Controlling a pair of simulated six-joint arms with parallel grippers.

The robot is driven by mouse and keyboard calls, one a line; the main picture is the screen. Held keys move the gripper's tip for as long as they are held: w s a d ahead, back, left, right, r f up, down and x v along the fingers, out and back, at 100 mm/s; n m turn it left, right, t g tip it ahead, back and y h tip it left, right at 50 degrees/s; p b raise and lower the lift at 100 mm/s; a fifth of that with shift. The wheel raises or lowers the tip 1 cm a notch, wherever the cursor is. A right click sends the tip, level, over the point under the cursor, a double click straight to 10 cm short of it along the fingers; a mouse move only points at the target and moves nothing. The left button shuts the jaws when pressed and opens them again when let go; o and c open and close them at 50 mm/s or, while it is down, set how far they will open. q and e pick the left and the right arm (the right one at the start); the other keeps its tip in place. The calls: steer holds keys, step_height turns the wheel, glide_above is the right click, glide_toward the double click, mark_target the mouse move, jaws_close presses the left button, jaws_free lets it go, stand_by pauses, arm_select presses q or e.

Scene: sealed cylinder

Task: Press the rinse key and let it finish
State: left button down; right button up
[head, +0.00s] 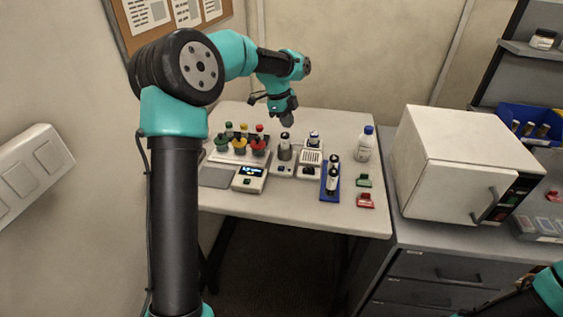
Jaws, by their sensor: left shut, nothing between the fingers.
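My left gripper (288,119) is shut and empty. It hangs fingers down above the back of the light table (340,218), apart from everything on it. Several small devices stand below it. A white unit with a lit display (250,171) has a green key (248,183) on its front. A pale device (283,168) holds a grey cylinder (285,150) and has a small dark key at its front. Beside it is a device with a slotted top (311,157) and a dark front key (309,170). I cannot read which key is rinse. My right gripper is out of view.
A rack with green, yellow and red caps (240,144) stands at the left. A blue tray (330,195) holds dark-and-white cylinders. A blue-capped bottle (364,145), a green clip (363,181) and a red clip (366,201) are at the right. A white oven (445,165) stands further right.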

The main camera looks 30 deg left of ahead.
mark_target(281, 169)
arm_select(q)
steer(key=s+d+f+n+t+h, duration=0.1)
steer(key=s+f+t+h, duration=0.1)
steer(key=s+t, duration=0.3)
steer(key=shift+s+f+t+h, duration=0.35)
steer(key=shift+f+t+h, duration=0.05)
steer(key=shift+f+t, duration=0.2)
steer(key=shift+d, duration=0.1)
steer(key=shift+f, duration=4.4)
steer(key=shift+f, duration=0.4)
